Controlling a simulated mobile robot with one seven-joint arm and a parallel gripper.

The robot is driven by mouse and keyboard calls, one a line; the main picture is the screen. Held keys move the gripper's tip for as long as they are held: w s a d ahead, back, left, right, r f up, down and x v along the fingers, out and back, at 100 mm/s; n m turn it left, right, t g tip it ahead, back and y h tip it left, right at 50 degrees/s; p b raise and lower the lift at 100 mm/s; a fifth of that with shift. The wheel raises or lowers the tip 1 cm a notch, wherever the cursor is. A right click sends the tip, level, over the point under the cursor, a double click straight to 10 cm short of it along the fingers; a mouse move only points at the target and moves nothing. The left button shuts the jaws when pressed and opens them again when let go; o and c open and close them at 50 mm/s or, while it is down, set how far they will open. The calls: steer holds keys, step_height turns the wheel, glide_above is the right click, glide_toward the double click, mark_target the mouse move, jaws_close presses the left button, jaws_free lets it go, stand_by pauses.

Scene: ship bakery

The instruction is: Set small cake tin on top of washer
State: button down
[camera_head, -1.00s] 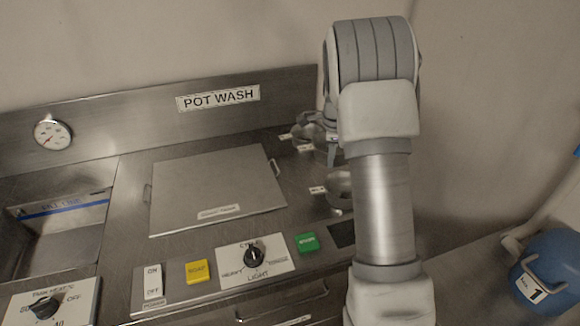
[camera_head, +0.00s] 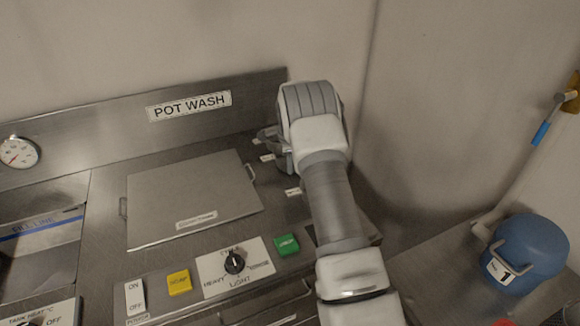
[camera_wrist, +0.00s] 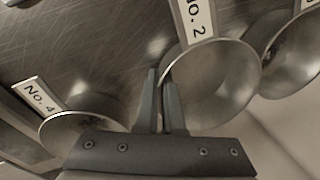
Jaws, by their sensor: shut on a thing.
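In the wrist view my gripper (camera_wrist: 161,100) is shut on the near-left wall of a round metal tin (camera_wrist: 222,75) tagged No. 2. Its fingers lie on either side of the rim. A tin (camera_wrist: 80,125) tagged No. 4 lies to the left, and another tin (camera_wrist: 290,60) is at the right edge, its tag cut off. I cannot tell which tin is the small cake tin. In the head view the steel washer (camera_head: 108,215) marked POT WASH has a flat square lid (camera_head: 190,195). My arm hides my gripper and most of the tins there.
A tin (camera_head: 268,138) shows beside the lid's back right corner, near the small tags. Buttons and a dial (camera_head: 235,262) line the washer's front. A sink basin (camera_head: 40,240) is at left. A blue container (camera_head: 530,255) stands on the right counter. The lid is clear.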

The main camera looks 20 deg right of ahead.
steer(key=shift+f, duration=0.3)
steer(key=shift+f, duration=0.1)
steer(key=shift+f, duration=0.15)
steer(key=c, duration=1)
jaws_free()
steer(key=shift+c, duration=0.2)
